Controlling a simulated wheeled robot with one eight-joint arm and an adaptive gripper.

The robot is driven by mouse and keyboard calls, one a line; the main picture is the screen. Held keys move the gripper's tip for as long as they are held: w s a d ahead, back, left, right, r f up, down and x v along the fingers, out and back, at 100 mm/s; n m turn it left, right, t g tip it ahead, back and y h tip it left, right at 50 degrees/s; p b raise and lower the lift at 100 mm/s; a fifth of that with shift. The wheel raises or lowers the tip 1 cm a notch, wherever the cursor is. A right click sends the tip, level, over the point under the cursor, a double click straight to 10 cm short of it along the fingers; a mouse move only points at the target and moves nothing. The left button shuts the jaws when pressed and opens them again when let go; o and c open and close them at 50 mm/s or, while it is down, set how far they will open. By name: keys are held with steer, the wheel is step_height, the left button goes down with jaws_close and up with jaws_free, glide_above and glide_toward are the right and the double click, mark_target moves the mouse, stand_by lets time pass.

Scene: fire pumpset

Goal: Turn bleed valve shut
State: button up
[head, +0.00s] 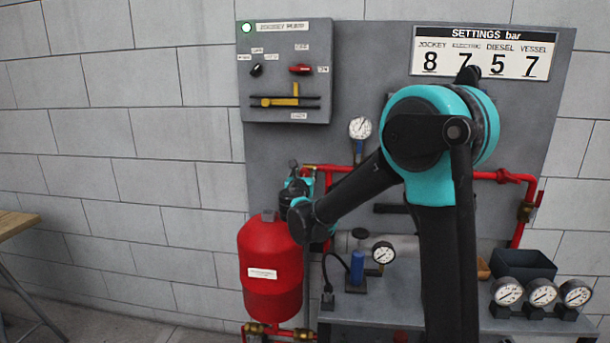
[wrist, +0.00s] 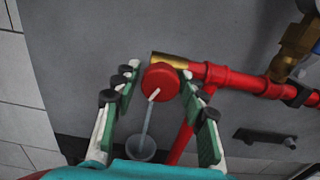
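The bleed valve shows in the wrist view as a round red knob (wrist: 160,78) beside a brass pipe end (wrist: 169,60). A small pale stub sticks out in front of the knob. A thin pale streak (wrist: 146,122) runs from near it down to a round grey cup (wrist: 141,148); I cannot tell whether it is water or a rod. My gripper (wrist: 159,72) is open, with one finger on each side of the knob. Contact is not clear, and a gap shows at the left. In the head view my gripper (head: 300,188) is at the left end of the red pipe and hides the knob.
The red pipe (head: 345,170) runs along the grey panel. A red tank (head: 270,280) stands just below my gripper. A control box (head: 286,75) is above, and a pressure gauge (head: 360,128) is to the right. A bench with several gauges (head: 508,291) is lower right.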

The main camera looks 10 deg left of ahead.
steer(key=c, duration=0.7)
steer(key=shift+c, duration=0.2)
